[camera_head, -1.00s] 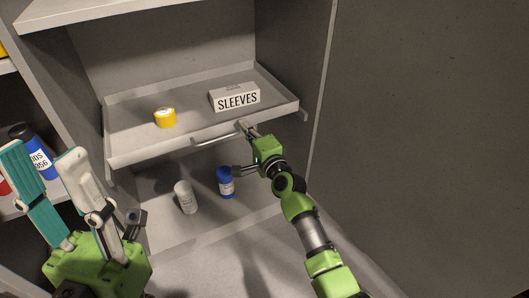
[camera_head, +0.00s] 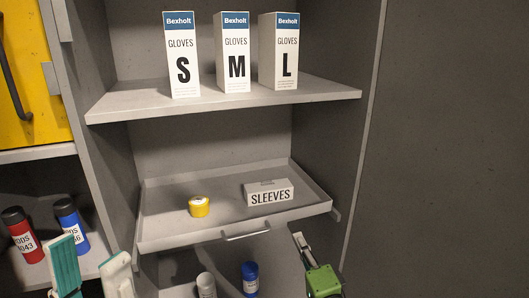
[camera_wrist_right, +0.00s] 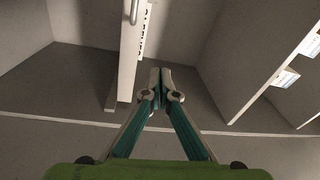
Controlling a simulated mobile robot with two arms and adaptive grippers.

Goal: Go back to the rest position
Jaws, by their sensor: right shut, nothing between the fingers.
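My right gripper (camera_head: 299,240) is at the lower right of the head view, right of the tray's handle and apart from it. Its fingers are together with nothing between them, as the right wrist view also shows (camera_wrist_right: 160,78). My left gripper (camera_head: 92,262) is at the lower left of the head view, its teal and white fingers spread apart and empty. The pull-out tray (camera_head: 160,239) has a handle (camera_head: 247,235) on its front. It holds a yellow roll (camera_head: 199,207) and a white SLEEVES box (camera_head: 268,193).
Three glove boxes, S (camera_head: 182,60), M (camera_head: 233,55) and L (camera_head: 279,55), stand on the upper shelf (camera_head: 130,104). A grey bottle (camera_head: 206,285) and a blue bottle (camera_head: 250,277) stand below the tray. Red (camera_head: 22,232) and blue (camera_head: 70,222) containers stand at left.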

